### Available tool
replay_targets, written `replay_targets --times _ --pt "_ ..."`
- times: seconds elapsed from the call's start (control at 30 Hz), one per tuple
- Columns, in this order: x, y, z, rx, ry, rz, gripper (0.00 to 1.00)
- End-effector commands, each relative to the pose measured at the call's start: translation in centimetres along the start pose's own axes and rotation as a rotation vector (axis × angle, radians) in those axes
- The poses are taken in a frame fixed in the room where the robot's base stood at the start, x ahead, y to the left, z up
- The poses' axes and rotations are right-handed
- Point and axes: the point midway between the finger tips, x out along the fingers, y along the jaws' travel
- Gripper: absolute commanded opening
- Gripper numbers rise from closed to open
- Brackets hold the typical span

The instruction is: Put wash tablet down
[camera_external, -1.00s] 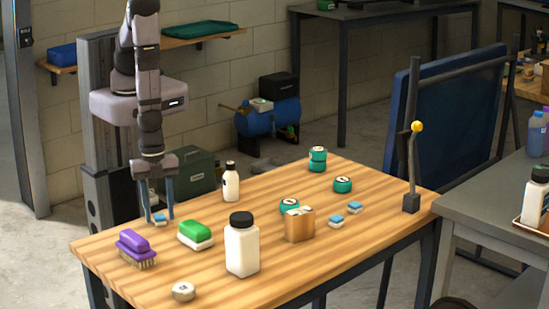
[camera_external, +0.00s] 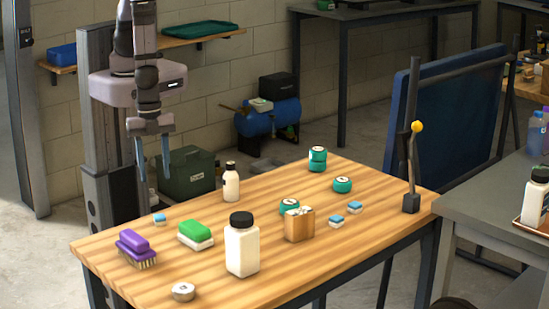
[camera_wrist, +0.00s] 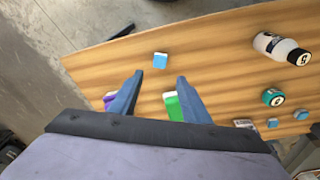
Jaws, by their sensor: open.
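A small blue and white wash tablet (camera_external: 159,219) lies on the wooden table near its left back edge. In the wrist view the tablet (camera_wrist: 160,60) lies on the wood beyond my fingertips, apart from them. My gripper (camera_external: 153,180) is open and empty, raised above the table over the tablet. In the wrist view its two blue fingers (camera_wrist: 159,77) stand apart with bare wood between the tips. Two more blue and white tablets, one (camera_external: 336,221) and another (camera_external: 355,207), lie right of the cardboard box.
A purple brush (camera_external: 135,248), a green-topped block (camera_external: 196,234), a large white bottle (camera_external: 242,248), a smaller bottle (camera_external: 231,184), a cardboard box (camera_external: 299,226) and several green tins (camera_external: 342,185) stand on the table (camera_external: 290,275). A lever post (camera_external: 412,175) stands at the right corner.

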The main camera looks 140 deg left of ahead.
Motion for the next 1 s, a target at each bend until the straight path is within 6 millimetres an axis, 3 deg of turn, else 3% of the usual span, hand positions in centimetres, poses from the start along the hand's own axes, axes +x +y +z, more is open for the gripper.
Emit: replay_targets --times 0.23,0.37,0.53,0.7,0.9,1.0 --pt "-0.4 -0.1 0.0 -0.004 0.0 -0.002 0.43" --pt "-1.7 -1.3 -0.1 -0.036 -0.006 -0.018 0.43" --pt "-5.5 -4.2 0.5 -0.131 -0.035 -0.054 0.43" --pt "-10.3 -6.7 2.5 -0.255 -0.081 -0.067 0.43" --pt "-14.4 -7.6 5.0 -0.359 -0.125 -0.047 0.43" --pt "-15.5 -7.6 5.9 -0.386 -0.139 -0.036 0.43"
